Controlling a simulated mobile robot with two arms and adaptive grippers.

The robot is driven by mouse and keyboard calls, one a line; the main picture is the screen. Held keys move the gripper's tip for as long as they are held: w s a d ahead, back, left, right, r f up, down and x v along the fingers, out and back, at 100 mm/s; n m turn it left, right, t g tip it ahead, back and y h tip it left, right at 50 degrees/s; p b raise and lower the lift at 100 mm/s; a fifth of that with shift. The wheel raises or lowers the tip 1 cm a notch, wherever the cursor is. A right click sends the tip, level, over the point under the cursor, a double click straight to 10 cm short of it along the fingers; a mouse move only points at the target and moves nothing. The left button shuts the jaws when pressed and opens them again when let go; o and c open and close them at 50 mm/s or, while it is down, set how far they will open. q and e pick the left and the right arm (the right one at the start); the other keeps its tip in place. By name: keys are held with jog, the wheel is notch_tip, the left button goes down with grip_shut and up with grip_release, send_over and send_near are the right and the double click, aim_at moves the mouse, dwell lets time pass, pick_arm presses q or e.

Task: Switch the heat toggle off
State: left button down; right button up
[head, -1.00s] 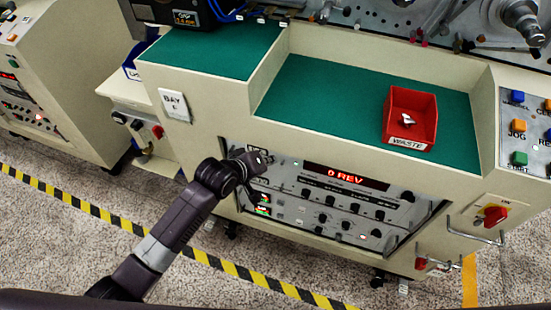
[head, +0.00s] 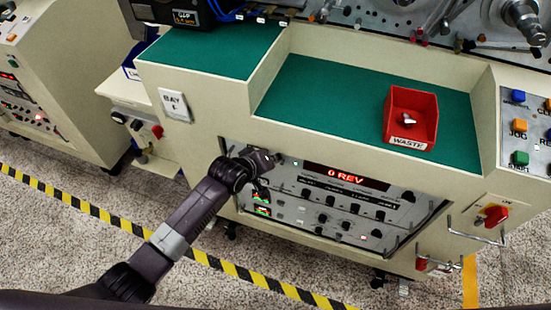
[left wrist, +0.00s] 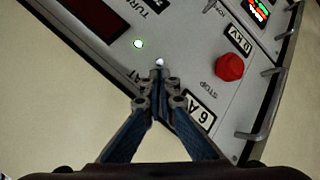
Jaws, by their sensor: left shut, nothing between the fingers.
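The control panel (head: 335,205) is on the front of the beige machine, below the green worktop. My left gripper (head: 274,159) is at its upper left part and hides what lies behind it. In the left wrist view the shut, empty fingers (left wrist: 160,82) point at a small silver toggle tip (left wrist: 159,63). The fingertips appear at or very close to it; contact cannot be told. A partly hidden label ending in "AT" is beside the fingers. The toggle's lever position is unclear. My right gripper is not in view.
A red STOP button (left wrist: 229,67) and metal handle bars (left wrist: 262,118) are close to the gripper. The red display (head: 345,174) reads "0 REV". A red WASTE bin (head: 425,105) stands on the green worktop (head: 310,95). A red rotary switch (head: 494,215) is at the right.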

pick_arm(q)
jog(key=shift+s+f+t, duration=0.1)
jog(key=shift+f+t, duration=0.05)
jog(key=shift+t, duration=0.15)
jog(key=shift+s+a+f+t+b, duration=0.1)
jog(key=shift+s+f+t+b, duration=0.15)
jog(key=shift+b, duration=0.45)
jog(key=t+b, duration=0.1)
jog(key=f+t+h+b, duration=0.1)
jog(key=t+b, duration=0.1)
jog(key=shift+s+a+f+h, duration=0.1)
jog(key=shift+s+a+h, duration=0.05)
jog(key=shift+s+h, duration=0.15)
jog(key=shift+f, duration=0.1)
jog(key=shift+s+f, duration=0.1)
jog(key=shift+r, duration=0.2)
